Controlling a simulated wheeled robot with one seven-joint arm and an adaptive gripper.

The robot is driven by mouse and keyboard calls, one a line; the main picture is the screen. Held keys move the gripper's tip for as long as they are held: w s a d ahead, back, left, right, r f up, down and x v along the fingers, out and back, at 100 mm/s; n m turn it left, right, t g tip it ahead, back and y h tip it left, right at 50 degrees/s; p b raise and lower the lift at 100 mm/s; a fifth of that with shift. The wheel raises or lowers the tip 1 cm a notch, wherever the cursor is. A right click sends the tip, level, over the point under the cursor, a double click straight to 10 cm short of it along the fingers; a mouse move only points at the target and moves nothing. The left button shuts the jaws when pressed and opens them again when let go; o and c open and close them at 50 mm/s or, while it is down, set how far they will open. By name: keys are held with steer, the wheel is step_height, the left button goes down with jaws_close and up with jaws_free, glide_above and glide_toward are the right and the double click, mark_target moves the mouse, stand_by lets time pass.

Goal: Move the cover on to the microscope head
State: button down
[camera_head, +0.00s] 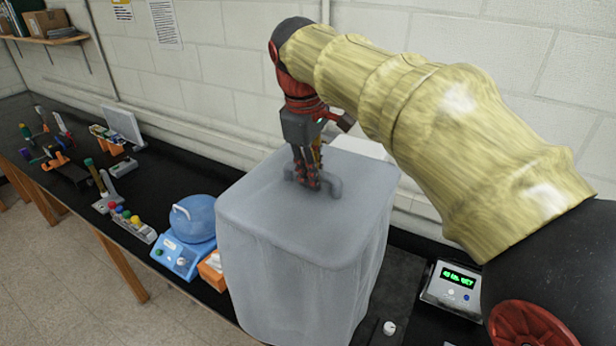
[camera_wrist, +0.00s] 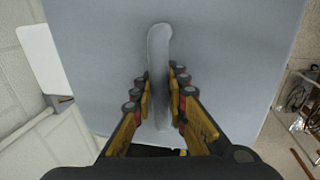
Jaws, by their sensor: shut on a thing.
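The cover (camera_head: 300,260) is a large, translucent grey-blue box shape with a handle (camera_head: 333,186) on its flat top. My gripper (camera_head: 307,182) reaches down from above and is shut on that handle. In the wrist view, the two yellow-padded fingers (camera_wrist: 160,95) stand on either side of the handle bar (camera_wrist: 160,45), with the cover's top (camera_wrist: 230,60) spread out beneath. The cover looks upright. I cannot make out the microscope head in either view; the cover hides much of the bench behind and below it. I cannot tell whether the cover's lower edge touches the bench.
A blue round-lidded device (camera_head: 190,222) and an orange box (camera_head: 212,270) stand close left of the cover. A scale with a green display (camera_head: 455,288) and a small white knob-like item (camera_head: 389,328) are to the right. The wall (camera_head: 220,60) is behind; several tools lie far left.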

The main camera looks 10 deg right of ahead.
mark_target(335, 163)
steer(key=shift+w+d+p, duration=0.45)
steer(key=shift+w+d, duration=0.55)
steer(key=shift+w, duration=0.4)
steer(key=shift+w+d+p, duration=0.45)
steer(key=shift+w+d, duration=0.6)
steer(key=shift+w, duration=0.3)
steer(key=shift+w+d+p, duration=0.45)
steer(key=shift+w+d, duration=0.55)
steer(key=shift+w, duration=0.4)
steer(key=shift+w+d+p, duration=0.6)
steer(key=shift+w+d, duration=0.25)
steer(key=shift+w, duration=0.35)
steer(key=shift+w+d+p, duration=0.6)
steer(key=shift+w+d, duration=0.3)
steer(key=shift+w, duration=0.3)
steer(key=shift+w+d+p, duration=0.6)
steer(key=shift+w+d, duration=0.25)
steer(key=shift+w, duration=0.35)
steer(key=shift+f, duration=0.15)
steer(key=shift+f, duration=0.55)
steer(key=shift+d+f+b, duration=0.1)
steer(key=shift+f+b, duration=0.35)
steer(key=shift+f, duration=0.4)
steer(key=shift+w, duration=0.1)
steer(key=c, duration=1.7)
jaws_free()
